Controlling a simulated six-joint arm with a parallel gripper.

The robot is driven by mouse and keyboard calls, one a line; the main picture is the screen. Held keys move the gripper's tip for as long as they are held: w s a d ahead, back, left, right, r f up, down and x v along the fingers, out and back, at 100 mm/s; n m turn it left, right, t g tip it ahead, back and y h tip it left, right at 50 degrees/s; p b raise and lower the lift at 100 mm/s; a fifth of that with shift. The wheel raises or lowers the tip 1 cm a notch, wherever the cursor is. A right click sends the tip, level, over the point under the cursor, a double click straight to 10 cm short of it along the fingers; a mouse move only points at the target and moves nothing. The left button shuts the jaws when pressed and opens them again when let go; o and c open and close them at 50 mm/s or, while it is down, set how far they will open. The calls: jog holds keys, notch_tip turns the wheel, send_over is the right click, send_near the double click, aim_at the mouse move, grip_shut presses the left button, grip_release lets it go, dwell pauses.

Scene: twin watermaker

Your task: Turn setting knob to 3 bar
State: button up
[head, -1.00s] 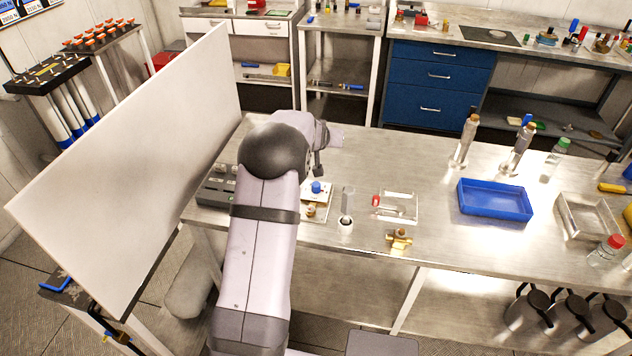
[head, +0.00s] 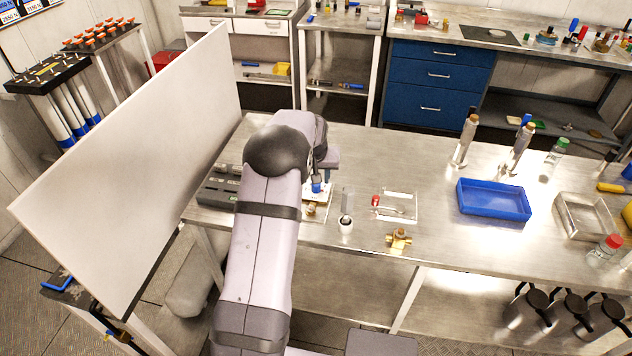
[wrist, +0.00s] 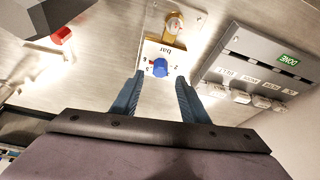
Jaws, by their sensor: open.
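The setting knob (wrist: 160,67) is blue and sits on a white plate marked "bar" with numbers around it. In the wrist view the plate (wrist: 150,50) also carries a brass fitting with a round gauge (wrist: 174,25). My gripper (wrist: 158,78) is open, its two blue-grey fingers on either side of and just short of the knob. I cannot tell how far above the plate the fingertips are. The knob also shows in the head view (head: 316,188), right by my gripper. The knob's exact pointing direction is too small to read.
A grey box with several switches and a green "DONE" label (wrist: 289,60) stands close by the plate. A clear tube (head: 347,203), a tray with a red-capped item (head: 398,207) and a brass fitting (head: 398,238) lie to the right. A blue tray (head: 494,201) is farther right.

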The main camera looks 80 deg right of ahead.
aim_at(316, 185)
jog(key=shift+p+x, duration=0.95)
jog(key=shift+x, duration=1.7)
grip_shut()
